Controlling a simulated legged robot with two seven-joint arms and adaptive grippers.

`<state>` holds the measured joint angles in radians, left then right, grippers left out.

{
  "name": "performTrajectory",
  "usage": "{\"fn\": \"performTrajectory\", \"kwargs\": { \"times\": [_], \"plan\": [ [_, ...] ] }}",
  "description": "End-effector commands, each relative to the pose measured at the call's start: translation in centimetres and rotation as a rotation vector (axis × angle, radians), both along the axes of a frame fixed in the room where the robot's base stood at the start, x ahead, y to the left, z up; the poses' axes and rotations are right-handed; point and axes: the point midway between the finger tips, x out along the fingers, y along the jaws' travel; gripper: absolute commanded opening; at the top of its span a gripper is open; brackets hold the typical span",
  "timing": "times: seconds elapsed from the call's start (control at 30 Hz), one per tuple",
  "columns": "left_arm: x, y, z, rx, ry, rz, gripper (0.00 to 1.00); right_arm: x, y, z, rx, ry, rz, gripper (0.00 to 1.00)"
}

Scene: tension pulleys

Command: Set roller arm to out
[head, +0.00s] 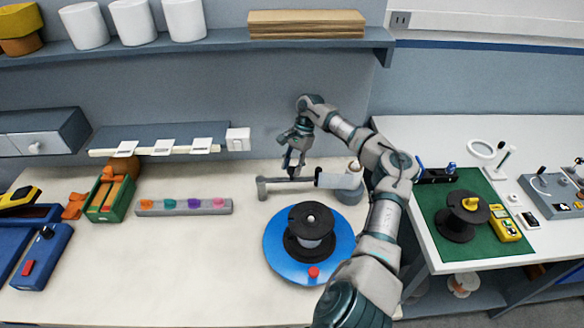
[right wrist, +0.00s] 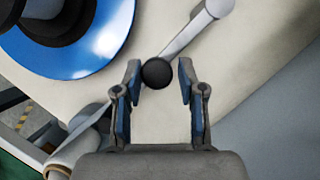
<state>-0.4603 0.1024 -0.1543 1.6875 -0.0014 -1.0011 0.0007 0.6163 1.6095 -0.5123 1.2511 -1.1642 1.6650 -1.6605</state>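The roller arm (head: 288,185) is a thin grey bar on the pale bench, behind the blue disc. It runs left to right, with a grey upright roller (head: 262,188) at its left end and a thicker pivot part (head: 340,180) at its right. In the right wrist view, the bar (right wrist: 190,37) runs diagonally and carries a round black knob (right wrist: 157,74). My right gripper (head: 293,172) is above the bar. Its two blue-padded fingers (right wrist: 158,82) stand open, one on each side of the knob, with gaps visible. My left gripper is out of view.
A blue disc (head: 280,245) with a black spool (head: 310,232) stands in front of the bar. A strip of coloured knobs (head: 184,207) and a green box (head: 112,197) lie left. A shelf (head: 220,45) overhangs the back.

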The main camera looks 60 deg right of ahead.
Motion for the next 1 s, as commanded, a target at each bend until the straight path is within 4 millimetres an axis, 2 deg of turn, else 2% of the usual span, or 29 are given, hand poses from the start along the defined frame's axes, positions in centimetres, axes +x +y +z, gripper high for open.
{"fn": "performTrajectory", "kwargs": {
  "times": [0.07, 0.4, 0.53, 0.7, 1.0],
  "plan": [
    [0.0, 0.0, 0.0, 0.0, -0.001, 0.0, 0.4, 0.0, 0.0, 0.1, -0.001, -0.003, -0.001, 0.57],
    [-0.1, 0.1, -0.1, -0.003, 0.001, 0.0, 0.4, -0.1, -0.1, 0.2, 0.0, 0.004, 0.001, 0.57],
    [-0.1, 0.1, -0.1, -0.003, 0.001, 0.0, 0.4, 0.0, -0.6, 1.6, 0.002, -0.001, 0.001, 0.57],
    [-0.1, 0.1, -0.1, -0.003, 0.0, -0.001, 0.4, -0.1, -2.0, 4.9, 0.009, -0.007, -0.001, 0.57],
    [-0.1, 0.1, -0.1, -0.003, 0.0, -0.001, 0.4, -0.4, -2.8, 6.2, 0.003, 0.0, 0.0, 0.57]
  ]
}}
